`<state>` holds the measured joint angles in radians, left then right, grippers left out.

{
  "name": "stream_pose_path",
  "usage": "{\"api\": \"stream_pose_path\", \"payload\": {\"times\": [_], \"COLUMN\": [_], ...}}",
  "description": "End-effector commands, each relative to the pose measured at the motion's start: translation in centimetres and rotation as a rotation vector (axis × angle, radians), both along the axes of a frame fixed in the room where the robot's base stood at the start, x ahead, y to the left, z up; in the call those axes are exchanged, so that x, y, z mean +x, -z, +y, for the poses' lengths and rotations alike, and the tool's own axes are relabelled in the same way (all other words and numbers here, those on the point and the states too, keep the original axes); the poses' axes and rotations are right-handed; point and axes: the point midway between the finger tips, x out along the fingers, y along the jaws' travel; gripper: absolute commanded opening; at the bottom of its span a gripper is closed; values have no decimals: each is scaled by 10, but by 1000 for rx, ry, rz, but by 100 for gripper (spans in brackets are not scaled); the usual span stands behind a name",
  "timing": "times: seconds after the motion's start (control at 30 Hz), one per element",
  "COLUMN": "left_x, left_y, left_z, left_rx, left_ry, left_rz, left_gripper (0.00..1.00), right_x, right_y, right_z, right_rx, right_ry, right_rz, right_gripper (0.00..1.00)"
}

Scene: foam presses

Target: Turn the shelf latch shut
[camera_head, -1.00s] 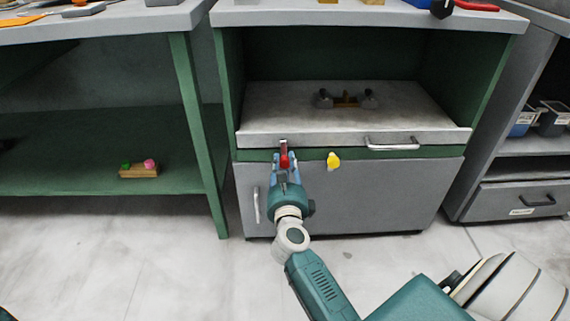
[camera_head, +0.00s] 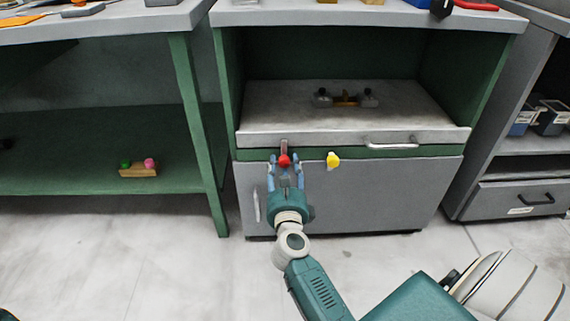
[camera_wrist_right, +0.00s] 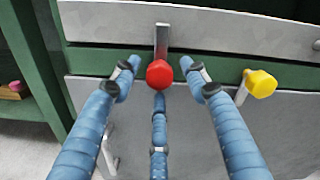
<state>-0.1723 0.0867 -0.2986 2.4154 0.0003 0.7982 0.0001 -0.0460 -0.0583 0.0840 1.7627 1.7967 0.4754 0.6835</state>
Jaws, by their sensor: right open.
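A latch with a red knob (camera_head: 284,161) sits on the green rail under the shelf. Its metal bar points up, over the front edge of the pull-out shelf (camera_head: 300,138). The red knob also shows in the wrist view (camera_wrist_right: 160,74). My right gripper (camera_head: 285,162) is open, with its blue fingers spread around the red knob; in the wrist view the fingers (camera_wrist_right: 163,80) appear apart from it on both sides. A second latch with a yellow knob (camera_head: 333,160) is to the right; its bar slants down left in the wrist view. My left gripper is not in view.
The shelf has a metal handle (camera_head: 392,144) and carries a small fixture (camera_head: 346,100). Below is a grey cabinet door (camera_head: 370,195) with a vertical handle (camera_head: 257,206). A green bench (camera_head: 100,180) is at left and a drawer unit (camera_head: 515,198) at right.

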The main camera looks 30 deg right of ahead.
Motion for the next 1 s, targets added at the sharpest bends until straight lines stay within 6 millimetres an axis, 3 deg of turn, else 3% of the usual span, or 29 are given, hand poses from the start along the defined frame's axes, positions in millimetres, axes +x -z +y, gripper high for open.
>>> {"api": "stream_pose_path", "payload": {"times": [0.3,0.5,1.0], "left_x": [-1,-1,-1], "left_y": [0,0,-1], "left_z": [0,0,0], "left_rx": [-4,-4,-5], "left_ry": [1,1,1], "left_rz": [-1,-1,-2], "left_gripper": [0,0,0], "right_x": [-59,-83,-90], "right_y": [2,1,1], "right_z": [35,50,54], "right_rx": [4,2,1], "right_ry": [1,1,1], "right_rz": [4,3,1], "right_gripper": [45,45,45]}}
